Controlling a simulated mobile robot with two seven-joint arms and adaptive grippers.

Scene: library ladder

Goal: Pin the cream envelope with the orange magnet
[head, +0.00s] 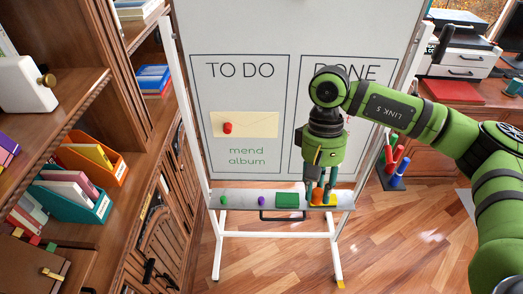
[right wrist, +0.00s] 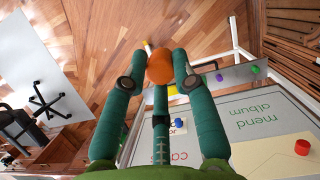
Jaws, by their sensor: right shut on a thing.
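The cream envelope (head: 256,121) lies flat on the whiteboard under TO DO, with a red magnet (head: 227,128) on its left part. Its edge and the red magnet (right wrist: 302,147) also show in the right wrist view. The orange magnet (right wrist: 160,67) is between the fingertips of my right gripper (right wrist: 160,70), which is shut on it. My left gripper is not in view.
The tray (head: 240,207) holds a green magnet (head: 224,200), a purple magnet (head: 261,201) and a green block (head: 287,200). A blue magnet (right wrist: 180,123) sits on a pale card under DONE, mostly behind my arm. Bookshelves stand left; the floor in front is clear.

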